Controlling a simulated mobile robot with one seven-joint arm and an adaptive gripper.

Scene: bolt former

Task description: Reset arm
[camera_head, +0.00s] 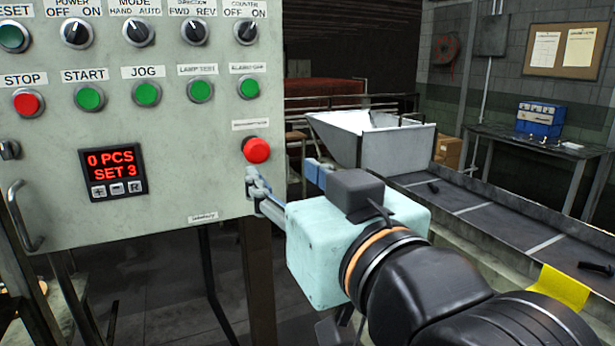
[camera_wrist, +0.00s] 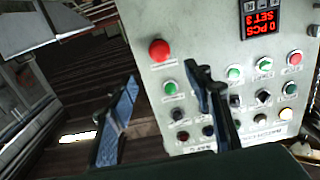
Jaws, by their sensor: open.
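My gripper (camera_head: 285,178) is in front of the lower right corner of the grey control panel (camera_head: 120,215). Its fingers are apart with nothing between them. In the wrist view my gripper (camera_wrist: 160,95) is also open, with one finger in front of the panel (camera_wrist: 150,25) and the other in front of dark background. In the head view a red mushroom button (camera_head: 257,150) sits just above and left of my fingers, apart from them; it also shows in the wrist view (camera_wrist: 159,50). The panel's display (camera_head: 112,172) reads 0 PCS, SET 3.
A conveyor (camera_head: 480,205) with a metal hopper (camera_head: 385,150) stands right of my arm. A yellow piece (camera_head: 560,288) lies on its near edge. A table (camera_head: 530,145) with a blue box (camera_head: 540,118) stands at the back right. A handle (camera_head: 22,218) sticks out of the panel's left side.

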